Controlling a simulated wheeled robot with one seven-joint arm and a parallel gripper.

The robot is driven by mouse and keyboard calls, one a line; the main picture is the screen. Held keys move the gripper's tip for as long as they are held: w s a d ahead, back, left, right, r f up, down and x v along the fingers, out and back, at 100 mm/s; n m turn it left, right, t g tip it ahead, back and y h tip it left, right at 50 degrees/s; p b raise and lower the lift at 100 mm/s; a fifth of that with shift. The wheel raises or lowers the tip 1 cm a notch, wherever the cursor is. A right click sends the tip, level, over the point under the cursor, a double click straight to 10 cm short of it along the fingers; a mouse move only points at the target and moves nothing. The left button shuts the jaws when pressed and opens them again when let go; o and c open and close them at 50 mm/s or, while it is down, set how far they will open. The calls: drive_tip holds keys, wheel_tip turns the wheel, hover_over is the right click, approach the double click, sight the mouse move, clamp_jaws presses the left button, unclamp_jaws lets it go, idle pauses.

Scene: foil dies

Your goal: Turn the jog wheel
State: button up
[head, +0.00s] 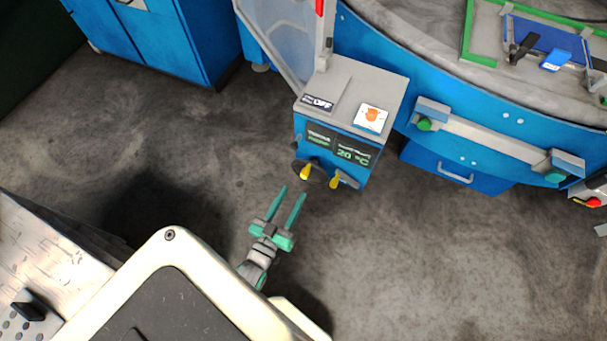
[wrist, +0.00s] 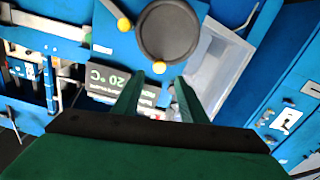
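The jog wheel (wrist: 168,30) is a dark round disc with a yellow knob (wrist: 159,67) near its rim, on the front of a blue control box (head: 330,133). In the head view the wheel (head: 317,177) shows partly behind its yellow knob (head: 305,172). My gripper (head: 293,192) is open and empty, with its green fingers pointing toward the box, just short of the wheel. In the wrist view my gripper's fingertips (wrist: 160,80) appear on either side of the knob's line. I see no contact with the knob.
Beside the wheel is a lever with a yellow tip (head: 335,183). Above them is a display (head: 338,146) reading 20 °C. A large blue round machine (head: 480,110) stands right of the box, with a bar (head: 490,138) along its side. The floor around my gripper is clear.

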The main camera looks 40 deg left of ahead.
sight(303, 178)
drive_tip(key=x, duration=0.9)
drive_tip(key=shift+d, duration=0.1)
clamp_jaws()
